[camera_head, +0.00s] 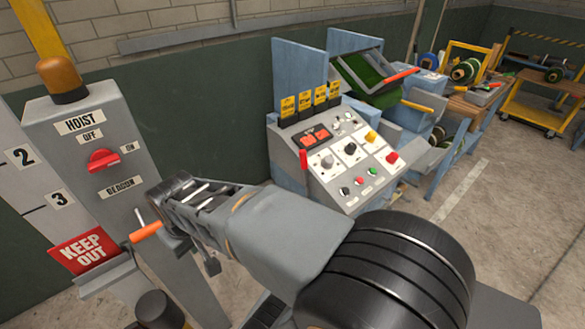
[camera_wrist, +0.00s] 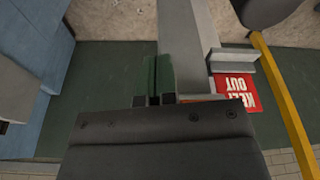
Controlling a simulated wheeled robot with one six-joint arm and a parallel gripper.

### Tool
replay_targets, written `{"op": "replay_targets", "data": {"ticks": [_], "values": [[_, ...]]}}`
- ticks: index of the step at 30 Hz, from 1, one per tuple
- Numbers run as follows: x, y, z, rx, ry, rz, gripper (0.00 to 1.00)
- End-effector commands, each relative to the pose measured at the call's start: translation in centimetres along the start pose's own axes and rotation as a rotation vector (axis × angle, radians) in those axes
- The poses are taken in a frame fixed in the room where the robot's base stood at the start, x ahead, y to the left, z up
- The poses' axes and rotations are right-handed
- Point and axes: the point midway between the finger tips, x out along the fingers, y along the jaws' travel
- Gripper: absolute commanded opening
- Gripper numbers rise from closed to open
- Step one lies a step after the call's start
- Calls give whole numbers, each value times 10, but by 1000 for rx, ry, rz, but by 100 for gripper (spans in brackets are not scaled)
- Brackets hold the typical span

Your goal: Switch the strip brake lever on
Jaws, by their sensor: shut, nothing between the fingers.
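Two orange-gripped levers show in the head view, and no readable label tells which is the strip brake lever. One lever (camera_head: 147,231) sticks out low on the grey hoist post, right by the end of my arm. The other lever (camera_head: 400,76) slants up beside the green turf on the blue machine, further back. My gripper shows in the wrist view (camera_wrist: 154,99), with its dark fingertips close together and empty. In the head view my arm reaches left toward the post and its fingertips cannot be made out. Contact with the near lever cannot be told.
The hoist post (camera_head: 130,155) carries a red switch (camera_head: 103,160) and a red KEEP OUT sign (camera_head: 83,249). A yellow cart (camera_head: 535,110) stands far back. Bare floor (camera_head: 500,225) lies at the right.

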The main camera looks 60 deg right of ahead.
Motion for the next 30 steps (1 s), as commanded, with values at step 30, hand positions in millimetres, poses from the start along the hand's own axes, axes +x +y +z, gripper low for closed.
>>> {"op": "replay_targets", "data": {"ticks": [30], "values": [[147,332,-105,200,-1003,1356,0]]}}
